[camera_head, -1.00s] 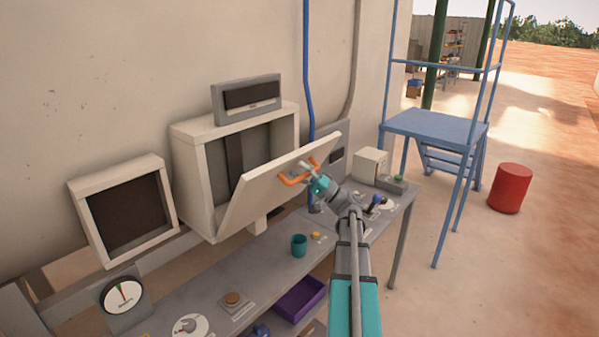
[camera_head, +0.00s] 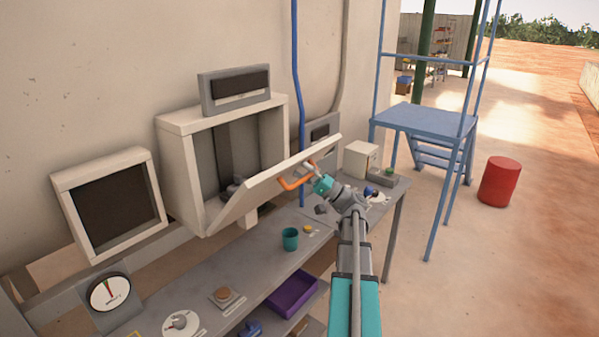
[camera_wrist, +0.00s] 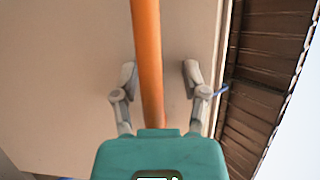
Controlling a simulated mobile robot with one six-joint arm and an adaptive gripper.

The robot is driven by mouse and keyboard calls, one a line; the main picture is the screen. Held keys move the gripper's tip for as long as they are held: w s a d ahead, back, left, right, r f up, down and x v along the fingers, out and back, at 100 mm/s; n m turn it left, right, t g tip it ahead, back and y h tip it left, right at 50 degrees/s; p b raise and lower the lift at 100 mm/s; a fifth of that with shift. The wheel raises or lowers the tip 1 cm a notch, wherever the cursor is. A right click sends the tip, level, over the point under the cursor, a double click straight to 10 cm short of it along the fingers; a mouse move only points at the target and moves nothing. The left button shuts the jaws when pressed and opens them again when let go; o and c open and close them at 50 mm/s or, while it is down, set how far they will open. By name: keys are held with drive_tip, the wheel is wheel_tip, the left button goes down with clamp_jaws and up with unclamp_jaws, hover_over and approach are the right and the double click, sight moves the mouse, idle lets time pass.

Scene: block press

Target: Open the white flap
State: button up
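The white flap (camera_head: 262,194) is the front of a white wall box (camera_head: 184,172). It is tilted outward, its top edge well away from the box and its lower edge still at the box, so the dark inside shows. The flap also fills much of the wrist view (camera_wrist: 60,70). An orange bar handle (camera_head: 288,185) is on its outer face. My gripper (camera_wrist: 158,75) is open, with the orange bar (camera_wrist: 147,50) running between its two fingers. A gap shows between the bar and the right finger; the left finger is close to the bar, and contact is unclear.
A grey bench (camera_head: 262,262) runs below, holding a teal cup (camera_head: 290,239), a gauge (camera_head: 109,293) and small controls. A purple bin (camera_head: 292,292) sits under it. A blue stepped platform (camera_head: 424,119) and red drum (camera_head: 499,182) stand right. Floor there is open.

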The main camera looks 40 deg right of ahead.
drive_tip(key=b+v, duration=0.6)
drive_tip(key=v, duration=0.4)
drive_tip(key=shift+d+f, duration=0.15)
drive_tip(key=shift+f, duration=0.35)
idle(0.8)
drive_tip(key=shift+w, duration=0.15)
drive_tip(key=o, duration=0.3)
drive_tip(key=shift+c, duration=1)
drive_tip(key=shift+f+b, duration=0.3)
drive_tip(key=shift+b, duration=0.1)
drive_tip(key=shift+c, duration=1.1)
wheel_tip(320, 180, down, 3)
drive_tip(key=shift+r+b, duration=0.2)
drive_tip(key=shift+b, duration=1.05)
clamp_jaws()
drive_tip(key=shift+s, duration=0.25)
